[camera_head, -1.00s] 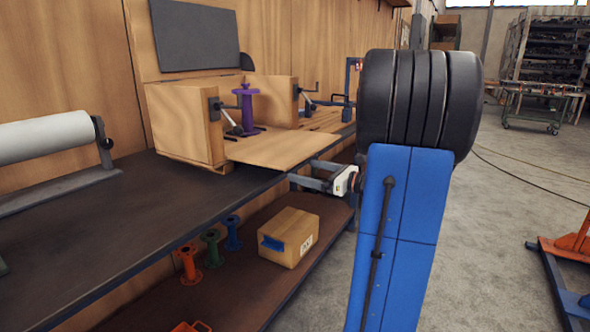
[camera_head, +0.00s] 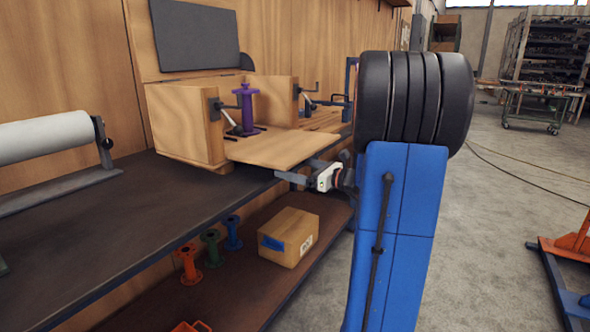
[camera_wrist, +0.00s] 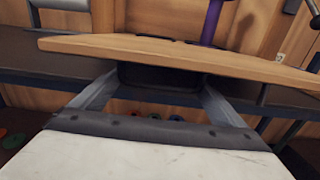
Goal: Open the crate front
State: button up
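The wooden crate (camera_head: 186,129) stands on the dark workbench. Its front panel (camera_head: 275,149) is folded down and lies about flat, reaching out over the bench edge. The panel also crosses the wrist view (camera_wrist: 180,53) as a broad board. A purple flanged pipe (camera_head: 246,108) stands upright inside the crate; part of it shows in the wrist view (camera_wrist: 212,22). My gripper (camera_head: 299,171) is at the panel's outer edge, slightly below it. In the wrist view its two fingers (camera_wrist: 160,85) are spread apart with nothing between them. I cannot tell whether they touch the panel.
A lower shelf holds orange, green and blue flanged pipes (camera_head: 212,247) and a cardboard box (camera_head: 288,236). A white roll (camera_head: 45,136) lies on the bench at left.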

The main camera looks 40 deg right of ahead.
jog(key=shift+s+r, duration=0.1)
jog(key=shift+r, duration=1.55)
jog(key=o, duration=1.2)
jog(key=shift+s, duration=0.1)
jog(key=v, duration=1.7)
jog(key=shift+s+d, duration=0.15)
